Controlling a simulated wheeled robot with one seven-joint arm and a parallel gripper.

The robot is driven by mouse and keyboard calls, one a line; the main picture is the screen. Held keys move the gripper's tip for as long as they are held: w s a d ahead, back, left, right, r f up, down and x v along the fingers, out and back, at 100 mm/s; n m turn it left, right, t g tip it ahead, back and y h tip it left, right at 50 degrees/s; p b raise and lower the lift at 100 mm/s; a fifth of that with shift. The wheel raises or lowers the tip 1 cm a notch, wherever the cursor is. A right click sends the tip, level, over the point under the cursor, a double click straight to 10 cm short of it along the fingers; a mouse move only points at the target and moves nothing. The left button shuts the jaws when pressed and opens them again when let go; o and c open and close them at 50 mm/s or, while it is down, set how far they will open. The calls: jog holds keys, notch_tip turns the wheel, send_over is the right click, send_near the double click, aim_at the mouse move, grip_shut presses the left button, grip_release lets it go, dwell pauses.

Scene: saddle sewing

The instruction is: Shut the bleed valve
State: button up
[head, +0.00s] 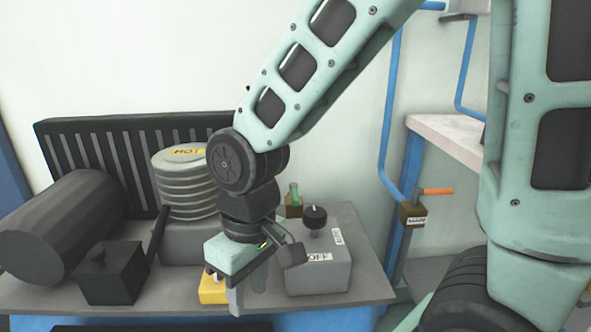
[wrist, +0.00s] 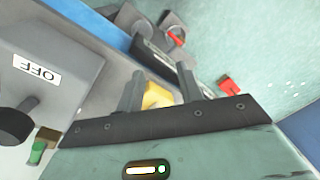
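No label in view reads "bleed", so I cannot tell which fitting is the bleed valve. A small brass fitting with a green handle (head: 293,201) stands at the back of the bench, behind the grey box; its green handle also shows in the wrist view (wrist: 38,152). A brass valve with an orange lever (head: 436,191) sits on the blue pipe at right, with a label that seems to read MAIN. My gripper (head: 248,300) points down over the bench's front, left of the grey box. In the wrist view its fingers (wrist: 162,68) are apart, with nothing visibly held.
The grey box (head: 330,275) has a black knob and an OFF label. A yellow part (head: 213,288) is close by my fingers. A ribbed HOT-marked cylinder (head: 183,190), black box (head: 112,277) and dark cylinder (head: 62,228) fill the left. Red-handled parts (wrist: 230,85) lie below.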

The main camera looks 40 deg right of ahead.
jog(key=w+d+r+m+p, duration=0.5)
jog(key=w+d+r+p, duration=0.5)
jog(key=r+p, duration=0.25)
jog(key=m+t+p, duration=0.1)
jog(key=m+p, duration=0.5)
jog(key=p, duration=0.6)
send_near(295, 192)
jog(key=shift+y, duration=0.3)
jog(key=f, duration=0.5)
jog(key=f+b, duration=0.1)
jog(key=f, duration=0.2)
jog(key=shift+w+a+f, duration=0.1)
jog(key=shift+w+a, duration=0.15)
jog(key=shift+a, duration=0.15)
grip_shut()
